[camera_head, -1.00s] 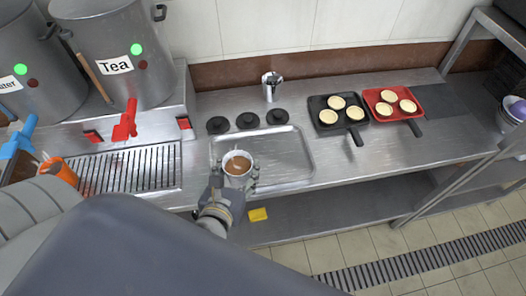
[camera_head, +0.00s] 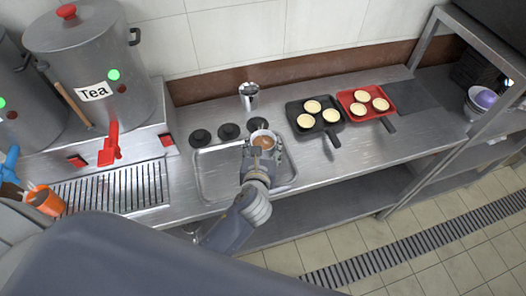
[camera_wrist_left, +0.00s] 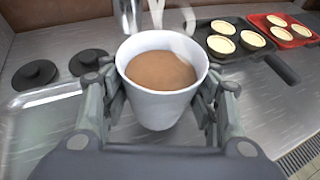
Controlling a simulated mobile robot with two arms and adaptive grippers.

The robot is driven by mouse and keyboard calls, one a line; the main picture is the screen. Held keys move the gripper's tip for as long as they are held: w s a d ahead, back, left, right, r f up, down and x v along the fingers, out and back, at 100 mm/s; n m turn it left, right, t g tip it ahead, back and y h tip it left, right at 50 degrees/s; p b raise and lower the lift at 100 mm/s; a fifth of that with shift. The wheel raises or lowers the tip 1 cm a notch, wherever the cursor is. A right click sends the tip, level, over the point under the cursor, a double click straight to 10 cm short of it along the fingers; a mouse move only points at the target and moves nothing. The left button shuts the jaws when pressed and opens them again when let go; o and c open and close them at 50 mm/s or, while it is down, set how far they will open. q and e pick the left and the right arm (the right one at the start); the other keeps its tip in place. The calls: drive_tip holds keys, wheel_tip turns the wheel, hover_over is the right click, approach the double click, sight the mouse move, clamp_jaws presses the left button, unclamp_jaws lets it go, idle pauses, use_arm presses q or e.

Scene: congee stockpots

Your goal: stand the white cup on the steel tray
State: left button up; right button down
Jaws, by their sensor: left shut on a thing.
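The white cup (camera_head: 264,141), filled with brown liquid, is held upright in my left gripper (camera_head: 262,152). In the left wrist view the cup (camera_wrist_left: 160,108) sits between the two fingers of the gripper (camera_wrist_left: 160,100), which are shut on its sides. The steel tray (camera_head: 212,187) is a shallow rectangle on the counter. The cup is over the tray's back right part in the head view; whether its base touches the tray is hidden. My right gripper is not in view.
Black lids (camera_head: 200,138) lie behind the tray, with a metal container (camera_head: 249,95) behind them. A black pan (camera_head: 315,118) and a red pan (camera_head: 366,104) with tarts stand to the right. The Tea stockpot (camera_head: 92,70) and drip grate (camera_head: 112,190) are left.

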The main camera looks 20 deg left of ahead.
use_arm(q)
wheel_tip(320, 180, down, 3)
drive_tip(key=shift+s+r, duration=0.1)
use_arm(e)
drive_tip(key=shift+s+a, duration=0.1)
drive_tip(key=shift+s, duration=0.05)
use_arm(q)
drive_tip(key=shift+f, duration=0.25)
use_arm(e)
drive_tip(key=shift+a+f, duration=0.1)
use_arm(q)
drive_tip(key=o, duration=1.2)
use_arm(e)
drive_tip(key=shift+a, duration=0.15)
use_arm(q)
drive_tip(key=shift+r, duration=0.15)
drive_tip(key=b+v, duration=0.1)
drive_tip(key=v, duration=0.9)
drive_tip(key=shift+s+r, duration=0.1)
drive_tip(key=shift+s, duration=0.25)
drive_tip(key=shift+s+d+r, duration=0.1)
drive_tip(key=shift+s+r, duration=0.3)
drive_tip(key=shift+s, duration=0.15)
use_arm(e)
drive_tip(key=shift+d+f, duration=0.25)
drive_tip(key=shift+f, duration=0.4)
